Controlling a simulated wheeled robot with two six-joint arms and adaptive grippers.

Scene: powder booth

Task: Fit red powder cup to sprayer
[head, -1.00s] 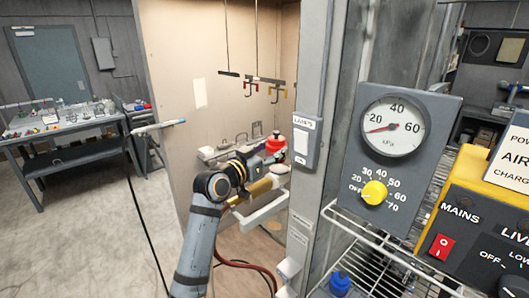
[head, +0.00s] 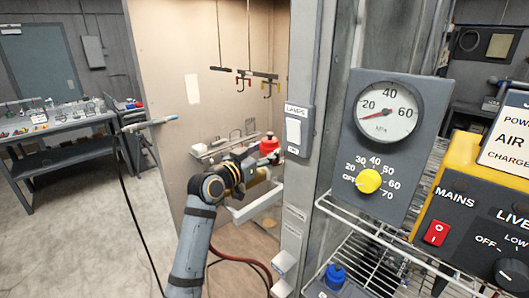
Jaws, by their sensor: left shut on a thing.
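The red powder cup (head: 268,144) is inside the booth, right at the end of my left arm. My left gripper (head: 262,159) is shut on it; the fingers are small and partly hidden by my wrist. A brass-coloured part (head: 256,181) shows just below the gripper, largely covered by it; I cannot tell whether it belongs to the sprayer. I cannot tell whether the cup touches anything below it. A pale pen-like tool with a blue tip (head: 150,125) and a black hose stands left of the booth. My right gripper is not in view.
A grey post with a lamp switch (head: 294,131) stands close right of the cup. Hooks (head: 245,78) hang above.

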